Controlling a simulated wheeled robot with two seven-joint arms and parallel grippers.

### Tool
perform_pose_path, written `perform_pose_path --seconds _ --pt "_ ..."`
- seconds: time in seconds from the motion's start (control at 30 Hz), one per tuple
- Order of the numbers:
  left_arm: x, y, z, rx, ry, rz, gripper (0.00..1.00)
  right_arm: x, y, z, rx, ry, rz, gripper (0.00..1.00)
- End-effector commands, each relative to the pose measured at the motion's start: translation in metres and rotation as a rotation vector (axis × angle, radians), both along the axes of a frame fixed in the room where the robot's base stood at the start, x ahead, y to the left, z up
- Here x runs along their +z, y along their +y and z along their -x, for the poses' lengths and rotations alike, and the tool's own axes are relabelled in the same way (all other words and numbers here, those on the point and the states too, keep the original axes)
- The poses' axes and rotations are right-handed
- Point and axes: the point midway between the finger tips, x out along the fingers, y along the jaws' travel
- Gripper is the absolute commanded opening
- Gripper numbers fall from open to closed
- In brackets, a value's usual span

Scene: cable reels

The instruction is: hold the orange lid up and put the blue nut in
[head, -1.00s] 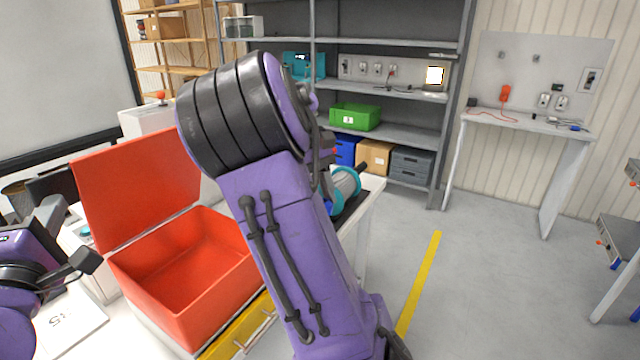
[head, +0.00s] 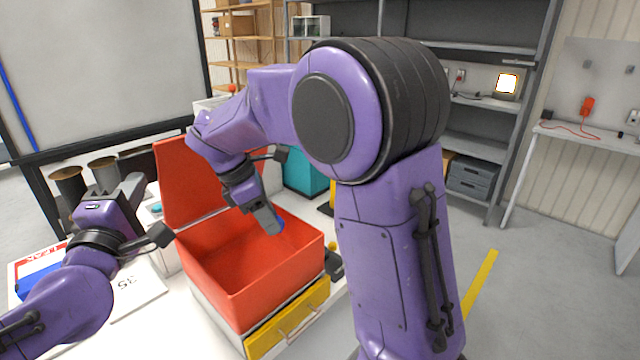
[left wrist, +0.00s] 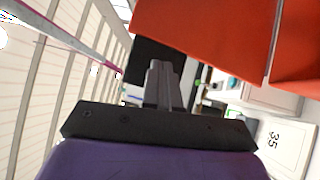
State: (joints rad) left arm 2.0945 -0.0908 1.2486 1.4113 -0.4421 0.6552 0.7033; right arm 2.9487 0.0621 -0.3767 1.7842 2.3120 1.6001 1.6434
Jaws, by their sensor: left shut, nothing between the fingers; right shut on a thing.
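The orange lid (head: 186,190) stands open and upright at the back left of the orange box (head: 239,292); it also shows in the left wrist view (left wrist: 205,38). My left gripper (head: 135,183) is shut and empty, left of the lid; I cannot tell whether it touches it. Its closed fingers also show in the left wrist view (left wrist: 163,72). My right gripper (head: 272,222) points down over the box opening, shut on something. A small bit of the blue nut (head: 280,226) shows at its fingertips; the rest is hidden by the fingers.
A yellow drawer (head: 287,321) is under the box. A card marked 35 (head: 133,287) and a blue item (head: 40,284) lie on the white table to the left. A teal box (head: 304,176) stands behind. My right arm hides much of the table's right side.

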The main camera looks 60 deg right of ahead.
Motion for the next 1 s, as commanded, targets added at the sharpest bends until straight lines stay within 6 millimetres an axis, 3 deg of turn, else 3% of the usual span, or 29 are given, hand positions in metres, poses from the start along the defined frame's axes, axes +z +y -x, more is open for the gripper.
perform_pose_path --seconds 0.13,0.37,1.0 --pt "0.001 0.001 -0.001 0.003 0.001 0.002 0.00 0.001 0.010 -0.020 0.210 -0.001 -0.002 0.10" --pt "0.000 0.001 -0.001 0.002 0.000 0.001 0.00 -0.007 0.002 -0.023 0.280 0.004 -0.002 0.10" --pt "0.000 0.000 -0.001 0.001 0.000 0.001 0.00 -0.096 0.002 -0.023 0.275 0.004 -0.002 0.10"
